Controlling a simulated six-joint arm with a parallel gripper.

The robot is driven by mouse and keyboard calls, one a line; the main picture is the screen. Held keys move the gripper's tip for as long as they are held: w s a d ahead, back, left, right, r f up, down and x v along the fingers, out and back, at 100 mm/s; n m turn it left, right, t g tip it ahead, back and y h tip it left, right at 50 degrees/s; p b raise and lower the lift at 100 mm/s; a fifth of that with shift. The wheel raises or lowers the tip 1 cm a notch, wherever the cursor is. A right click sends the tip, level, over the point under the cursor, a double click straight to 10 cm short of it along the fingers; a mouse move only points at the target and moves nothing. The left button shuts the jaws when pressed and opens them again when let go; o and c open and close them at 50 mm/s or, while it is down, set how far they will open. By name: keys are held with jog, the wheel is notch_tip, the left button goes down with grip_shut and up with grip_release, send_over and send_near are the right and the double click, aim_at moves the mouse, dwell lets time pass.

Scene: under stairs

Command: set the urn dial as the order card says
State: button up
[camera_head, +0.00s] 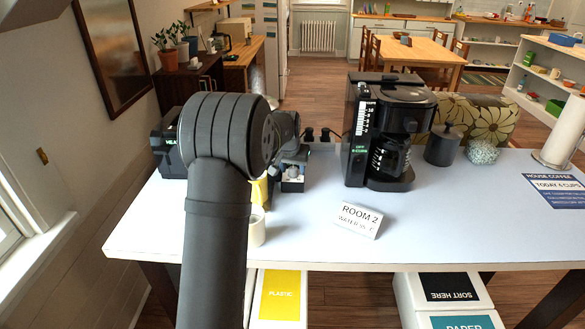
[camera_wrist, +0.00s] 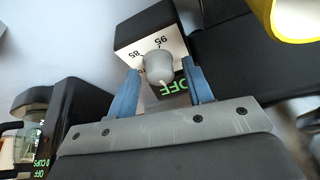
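The urn dial (camera_wrist: 159,66) is a grey round knob on a white plate marked 85 and 95, on a dark box. Green letters, seemingly OFF, show beside it. A pale mark on the knob points toward the picture's bottom, away from both numbers. My gripper (camera_wrist: 160,80) has its two blue fingers on either side of the knob, apart, with a gap visible at the right finger. In the head view the dial box (camera_head: 292,184) is partly hidden by my arm. The order card (camera_head: 357,219) stands on the table, reading ROOM 2, WATER and a small number, possibly 95, C.
A black coffee maker (camera_head: 390,130) with a glass jug stands right of the dial. A dark canister (camera_head: 442,146), a patterned bowl (camera_head: 483,152) and a paper roll (camera_head: 563,135) are farther right. A white cup (camera_head: 257,228) stands near the front edge beside my arm.

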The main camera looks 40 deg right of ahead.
jog(key=c, duration=0.8)
jog(key=shift+w+m+g+h, duration=0.1)
jog(key=shift+m+g+h, duration=0.25)
jog(key=shift+m, duration=0.85)
jog(key=shift+m+g+h, duration=0.15)
jog(key=shift+m+g, duration=0.3)
jog(key=shift+m, duration=0.75)
jog(key=o, duration=1)
jog(key=shift+c, duration=0.2)
jog(key=shift+a+r, duration=0.1)
jog(key=v, duration=1.7)
jog(key=shift+r, duration=0.15)
